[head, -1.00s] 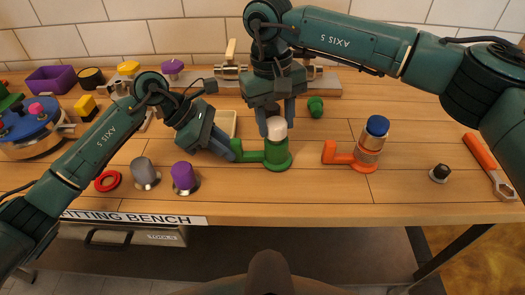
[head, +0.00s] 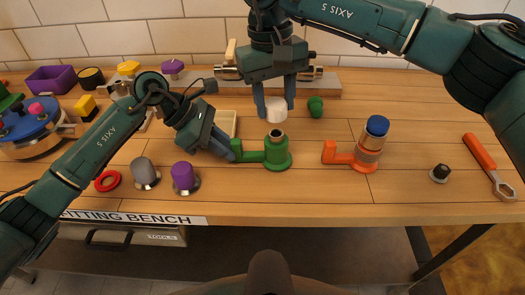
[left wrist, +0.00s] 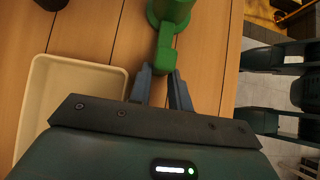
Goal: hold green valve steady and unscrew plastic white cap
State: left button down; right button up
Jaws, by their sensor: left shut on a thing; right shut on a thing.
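The green valve (head: 277,156) stands upright on the bench, with its side arm pointing left. Its threaded top is bare. My left gripper (head: 233,152) is shut on the end of the valve's side arm; the left wrist view shows the green arm (left wrist: 165,58) between the fingertips (left wrist: 161,78). The white plastic cap (head: 276,109) is off the valve. My right gripper (head: 274,106) is shut on this cap and holds it just above the valve's open neck, apart from it.
An orange valve with a blue cap (head: 370,143) stands to the right. A cream tray (left wrist: 65,90) lies beside my left gripper. A small green knob (head: 315,106) is behind the valve, and grey and purple knobs (head: 183,177) are at front left. An orange-handled wrench (head: 487,165) lies far right.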

pick_arm(q)
jog(key=c, duration=1.2)
grip_release()
jog(key=shift+h, duration=0.3)
pick_arm(e)
jog(key=shift+f, duration=0.1)
pick_arm(q)
jog(key=v, duration=0.9)
jog(key=v, duration=0.3)
jog(key=shift+r, duration=0.1)
